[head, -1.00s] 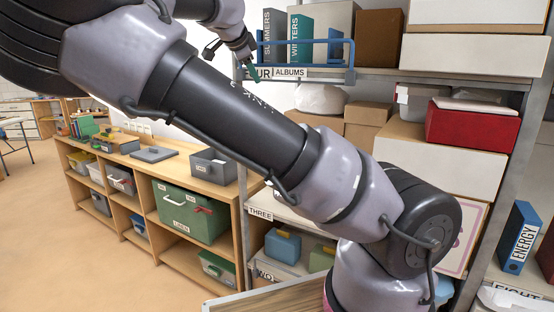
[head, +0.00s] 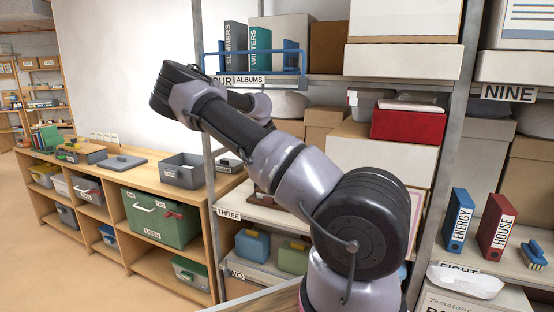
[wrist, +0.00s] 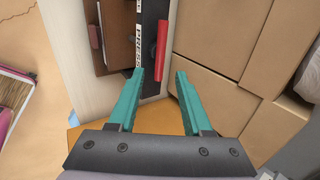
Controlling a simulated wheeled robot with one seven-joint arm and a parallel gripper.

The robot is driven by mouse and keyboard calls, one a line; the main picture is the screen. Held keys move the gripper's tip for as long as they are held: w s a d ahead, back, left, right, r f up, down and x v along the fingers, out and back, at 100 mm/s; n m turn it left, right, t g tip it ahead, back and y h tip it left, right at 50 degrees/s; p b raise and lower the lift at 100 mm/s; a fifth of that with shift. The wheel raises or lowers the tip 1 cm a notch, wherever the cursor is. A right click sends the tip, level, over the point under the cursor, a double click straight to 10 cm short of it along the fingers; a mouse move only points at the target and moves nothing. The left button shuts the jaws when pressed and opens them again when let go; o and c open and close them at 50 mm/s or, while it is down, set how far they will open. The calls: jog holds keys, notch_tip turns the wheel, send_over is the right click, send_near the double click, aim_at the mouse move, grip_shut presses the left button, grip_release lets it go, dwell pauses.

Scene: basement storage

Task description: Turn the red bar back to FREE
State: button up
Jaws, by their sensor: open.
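The red bar (wrist: 162,50) shows in the wrist view, lying nearly lengthwise along a dark strip (wrist: 151,84) with white lettering. I cannot read the lettering surely from this angle. My gripper (wrist: 160,76) is open, with its teal fingers apart and nothing between them. The red bar is just beyond the fingertips, roughly in line with the gap; I see no contact. In the head view my gripper and the red bar are both hidden or out of sight.
Cardboard boxes (wrist: 215,100) stand close on the right in the wrist view. A brown object (wrist: 117,38) lies left of the strip. In the head view, a blue rail (head: 252,86) fronts the albums shelf; a low wooden cabinet (head: 90,167) stands left, with open floor before it.

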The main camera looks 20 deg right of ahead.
jog(key=x, duration=0.6)
jog(key=shift+a+r, duration=0.1)
grip_shut()
